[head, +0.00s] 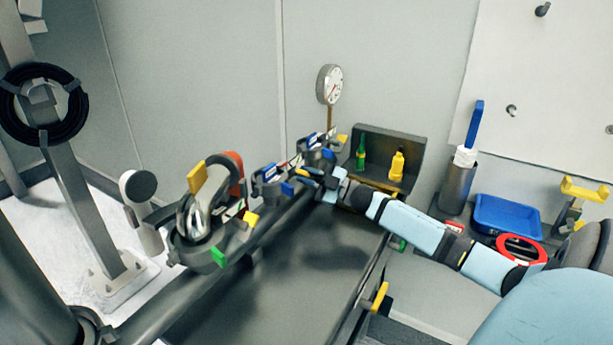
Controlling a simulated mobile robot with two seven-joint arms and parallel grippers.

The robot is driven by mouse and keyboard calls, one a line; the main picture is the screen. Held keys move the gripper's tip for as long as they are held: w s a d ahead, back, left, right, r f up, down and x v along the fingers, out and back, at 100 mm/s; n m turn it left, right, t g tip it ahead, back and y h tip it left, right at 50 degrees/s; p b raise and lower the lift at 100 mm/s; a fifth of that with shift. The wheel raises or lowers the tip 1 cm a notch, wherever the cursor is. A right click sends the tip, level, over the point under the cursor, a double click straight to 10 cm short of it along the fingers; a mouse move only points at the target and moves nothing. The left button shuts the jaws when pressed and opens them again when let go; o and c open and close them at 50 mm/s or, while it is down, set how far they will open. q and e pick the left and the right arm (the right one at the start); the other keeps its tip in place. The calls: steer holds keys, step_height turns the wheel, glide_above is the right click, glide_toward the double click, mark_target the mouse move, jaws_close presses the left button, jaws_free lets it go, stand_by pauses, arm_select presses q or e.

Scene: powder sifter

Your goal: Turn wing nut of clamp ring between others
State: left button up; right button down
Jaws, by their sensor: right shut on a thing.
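Several clamp rings stand in a row along a dark rail. The near, largest clamp ring (199,254) carries yellow, green and red parts. The middle clamp ring (268,190) has blue and white parts. The far clamp ring (318,152) has blue parts and a yellow one. My right gripper (306,175) reaches in from the right, just right of the middle clamp ring. It is shut on a small part there, apparently the wing nut, which its fingers mostly hide. My left gripper is out of view.
A round gauge (330,84) rises behind the far clamp ring. A dark bin (412,144) with green and yellow bottles stands behind my right wrist. A blue tray (506,217) and a red ring (521,250) lie at the right. The dark surface below the rail looks clear.

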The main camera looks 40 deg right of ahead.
stand_by(0.4)
steer(key=c, duration=1.2)
jaws_free()
steer(key=shift+r, duration=0.1)
step_height(320, 180, up, 20)
steer(key=shift+f+p, duration=0.1)
steer(key=shift+p, duration=0.35)
